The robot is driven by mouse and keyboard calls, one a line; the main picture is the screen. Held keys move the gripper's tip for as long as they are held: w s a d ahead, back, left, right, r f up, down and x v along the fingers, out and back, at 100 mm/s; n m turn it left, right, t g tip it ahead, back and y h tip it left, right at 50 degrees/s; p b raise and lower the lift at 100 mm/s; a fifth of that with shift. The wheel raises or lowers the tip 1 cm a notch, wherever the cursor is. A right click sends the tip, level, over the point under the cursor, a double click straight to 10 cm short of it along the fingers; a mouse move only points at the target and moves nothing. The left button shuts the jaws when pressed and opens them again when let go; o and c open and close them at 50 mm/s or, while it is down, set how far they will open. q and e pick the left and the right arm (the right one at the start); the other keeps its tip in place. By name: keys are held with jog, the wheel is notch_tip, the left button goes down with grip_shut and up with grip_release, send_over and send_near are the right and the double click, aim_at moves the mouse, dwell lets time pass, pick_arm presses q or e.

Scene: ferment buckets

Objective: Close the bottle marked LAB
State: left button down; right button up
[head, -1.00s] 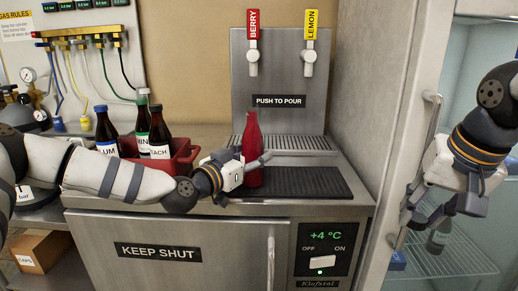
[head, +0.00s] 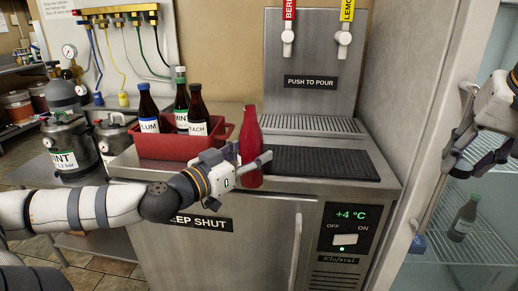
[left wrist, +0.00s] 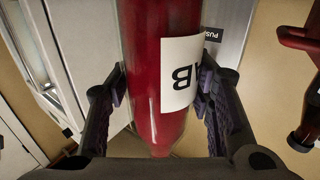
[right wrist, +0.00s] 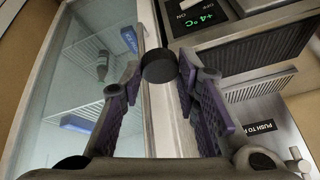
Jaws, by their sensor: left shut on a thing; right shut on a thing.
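The red bottle (head: 250,150) is upright near the front edge of the counter, its narrow top bare red with no cap on it. Its white label with "AB" readable shows in the left wrist view (left wrist: 180,75). My left gripper (head: 250,168) is shut around the bottle's body, a finger on each side (left wrist: 160,90). Whether the base touches the counter is unclear. My right gripper (head: 462,165) is at the right edge, in front of the glass door. In the right wrist view its fingers hold a small dark round cap (right wrist: 158,66).
A red crate (head: 160,147) with several dark bottles stands left of the red bottle. A black drip mat (head: 320,163) lies to its right, with the BERRY and LEMON taps behind. The glass-door fridge's handle (head: 425,205) is near my right gripper.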

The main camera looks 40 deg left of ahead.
pick_arm(q)
jog(key=shift+s+r, duration=0.2)
jog(key=shift+s, duration=0.2)
pick_arm(e)
jog(key=shift+r, duration=0.1)
pick_arm(q)
jog(key=shift+a, duration=0.1)
